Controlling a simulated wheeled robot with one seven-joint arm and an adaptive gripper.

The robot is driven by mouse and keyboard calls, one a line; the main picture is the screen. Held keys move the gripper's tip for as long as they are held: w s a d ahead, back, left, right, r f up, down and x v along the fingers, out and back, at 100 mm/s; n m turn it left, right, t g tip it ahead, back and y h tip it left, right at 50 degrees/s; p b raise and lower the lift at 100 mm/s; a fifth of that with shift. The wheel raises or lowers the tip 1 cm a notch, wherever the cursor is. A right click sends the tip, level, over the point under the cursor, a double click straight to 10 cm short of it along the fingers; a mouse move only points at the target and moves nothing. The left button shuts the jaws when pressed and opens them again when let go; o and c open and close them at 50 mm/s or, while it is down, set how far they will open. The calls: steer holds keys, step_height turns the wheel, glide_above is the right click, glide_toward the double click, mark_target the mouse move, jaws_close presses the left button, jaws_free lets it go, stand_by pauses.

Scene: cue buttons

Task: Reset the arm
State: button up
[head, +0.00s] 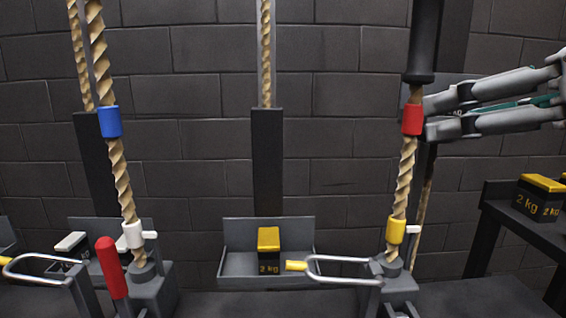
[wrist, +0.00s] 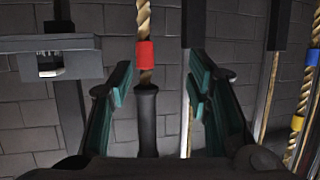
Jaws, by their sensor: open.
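My gripper (head: 432,114) is at the right in the head view, beside the red band (head: 412,119) on the right rope (head: 404,180). In the wrist view my gripper (wrist: 160,90) has its two teal-padded fingers spread wide. The red band (wrist: 145,54) and a black handle (wrist: 146,115) show between the fingers there, with a clear gap on each side. The black handle (head: 421,45) is also at the top of the right rope in the head view. Nothing is held. In the head view a fingertip overlaps the rope's edge; I cannot tell whether it touches.
A rope with a blue band (head: 109,121) and a red lever (head: 111,266) stand at the left. A 2 kg weight (head: 268,250) sits in a grey tray (head: 232,262).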

steer(key=s+f+g+h, duration=0.1)
steer(key=s+f+g, duration=0.2)
steer(key=f, duration=0.4)
steer(key=s+f+m+g+h, duration=0.1)
steer(key=s+f+g, duration=0.2)
steer(key=f, duration=0.5)
steer(key=s+f+m+g+h, duration=0.1)
steer(key=s+f+g, duration=0.2)
steer(key=f, duration=0.5)
steer(key=shift+s+a+g, duration=0.15)
steer(key=shift+a+g, duration=0.15)
steer(key=shift+g, duration=0.4)
steer(key=s+f+m+g, duration=0.1)
steer(key=s+f+g, duration=0.25)
steer(key=s, duration=0.25)
step_height(320, 180, up, 36)
steer(key=t+p, duration=0.4)
steer(key=p, duration=3)
steer(key=shift+w+d, duration=0.3)
